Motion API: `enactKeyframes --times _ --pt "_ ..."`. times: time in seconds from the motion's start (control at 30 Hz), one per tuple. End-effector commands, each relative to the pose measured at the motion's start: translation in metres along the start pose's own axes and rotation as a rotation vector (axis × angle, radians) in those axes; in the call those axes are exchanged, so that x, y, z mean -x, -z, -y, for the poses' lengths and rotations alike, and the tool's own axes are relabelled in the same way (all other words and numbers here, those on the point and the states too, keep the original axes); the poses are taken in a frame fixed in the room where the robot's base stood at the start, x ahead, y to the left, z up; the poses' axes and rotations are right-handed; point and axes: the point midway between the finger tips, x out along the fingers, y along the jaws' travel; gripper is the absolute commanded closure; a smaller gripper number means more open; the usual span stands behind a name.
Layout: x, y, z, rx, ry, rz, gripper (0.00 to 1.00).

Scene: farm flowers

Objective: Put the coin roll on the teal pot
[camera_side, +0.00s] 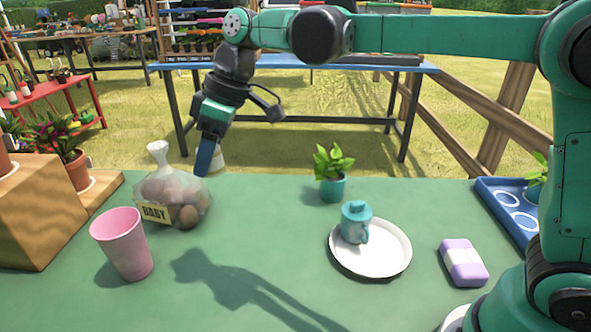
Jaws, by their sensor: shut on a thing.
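My gripper (208,165) is at the left, raised above the table near the back edge, pointing down. It is shut on a pale cream and tan piece (219,157), apparently the coin roll, mostly hidden behind the blue finger. A small teal pot (332,189) with a leafy green plant stands upright at the back middle, to the right of my gripper and apart from it. Another teal vessel, mug-like with a handle and a teal top (355,224), stands on a white plate (379,267) in front of that pot.
A clear bag of potatoes (172,198) lies just below and left of my gripper. A pink cup (123,245) stands front left. A purple and white block (463,262) and a blue tray (497,202) are right. The table between bag and plate is clear.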

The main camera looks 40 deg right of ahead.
Motion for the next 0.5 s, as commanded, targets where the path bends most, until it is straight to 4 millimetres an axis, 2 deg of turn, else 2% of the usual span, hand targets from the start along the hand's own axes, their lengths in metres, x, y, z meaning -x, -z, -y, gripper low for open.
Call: enactKeyframes --times 0.13,0.27,0.4,0.5 --pt "0.015 -0.005 -0.017 -0.075 -0.039 -0.004 1.0" --pt "0.038 -0.025 -0.056 -0.251 -0.131 -0.016 1.0" --pt "0.074 -0.064 -0.107 -0.514 -0.27 -0.041 1.0" --pt "0.102 -0.095 -0.136 -0.697 -0.367 -0.065 1.0"
